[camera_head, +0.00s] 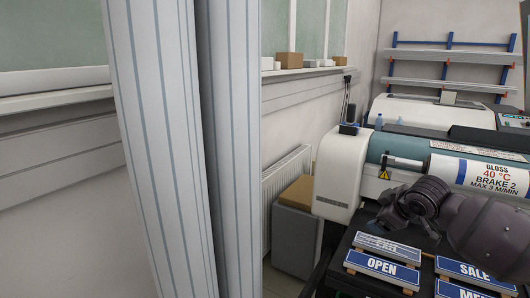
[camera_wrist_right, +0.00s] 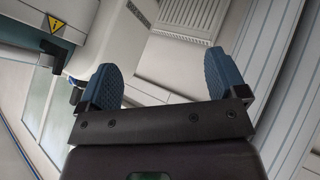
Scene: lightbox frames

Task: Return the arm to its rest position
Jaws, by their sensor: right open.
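My right arm (camera_head: 470,222) is dark grey and comes in from the right in the head view, raised in front of the laminating machine and over the table with signs. In the right wrist view my right gripper (camera_wrist_right: 161,68) is open, with its two blue ridged fingers wide apart. Nothing is between the fingers, and the wall and radiator show beyond them. My left arm and gripper are not in view.
Blue signs, including OPEN (camera_head: 381,267) and SALE (camera_head: 475,272), lie on a dark table below the arm. The laminating machine (camera_head: 342,165) stands close behind. A grey box (camera_head: 297,240) is by the radiator (camera_head: 283,182). Large striped white columns (camera_head: 160,130) fill the left.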

